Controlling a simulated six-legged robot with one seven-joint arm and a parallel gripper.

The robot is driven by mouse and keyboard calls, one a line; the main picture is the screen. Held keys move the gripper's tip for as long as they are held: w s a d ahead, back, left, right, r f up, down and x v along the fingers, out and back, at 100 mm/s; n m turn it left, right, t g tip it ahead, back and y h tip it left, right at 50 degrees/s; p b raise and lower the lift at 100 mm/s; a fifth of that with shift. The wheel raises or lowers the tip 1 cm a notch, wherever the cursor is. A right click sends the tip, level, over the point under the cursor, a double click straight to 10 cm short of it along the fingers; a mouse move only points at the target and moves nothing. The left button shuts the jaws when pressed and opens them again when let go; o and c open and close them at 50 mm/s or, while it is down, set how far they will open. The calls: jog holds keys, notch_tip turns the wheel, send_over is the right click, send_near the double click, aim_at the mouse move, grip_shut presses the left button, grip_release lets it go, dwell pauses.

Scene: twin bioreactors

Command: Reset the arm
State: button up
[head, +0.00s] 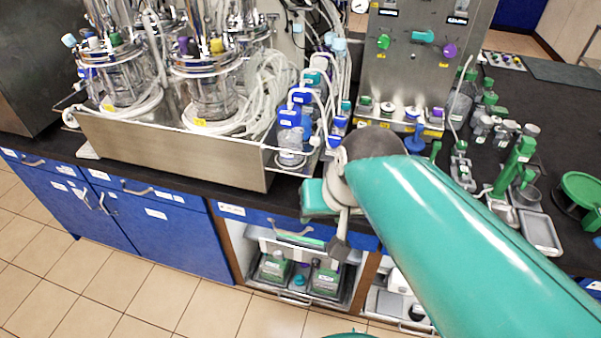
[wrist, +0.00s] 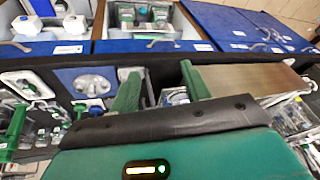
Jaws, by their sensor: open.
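My arm crosses the right half of the head view as a large teal link. My wrist bends down in front of the bench edge, above the open shelf. My gripper shows in the wrist view (wrist: 160,85) as two green fingers standing apart with a gap between them. It is open, and I see nothing held between the fingers. In the head view the fingertips are hard to make out, and my arm hides part of the bench front.
Twin glass bioreactors (head: 208,85) stand in a metal tray (head: 170,150) at left. Blue-capped bottles (head: 291,128) crowd its right end. A steel control panel (head: 415,60) stands behind. Green holders (head: 513,165) and a grey tray (head: 540,232) lie right. Tiled floor (head: 150,290) is clear.

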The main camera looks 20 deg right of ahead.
jog(key=n, duration=0.1)
jog(key=s+a+r+n+t, duration=0.1)
jog(key=shift+s+a+r+n+h, duration=0.1)
jog(key=shift+r+n+h, duration=0.2)
jog(key=shift+n+h, duration=0.1)
dwell(0.9)
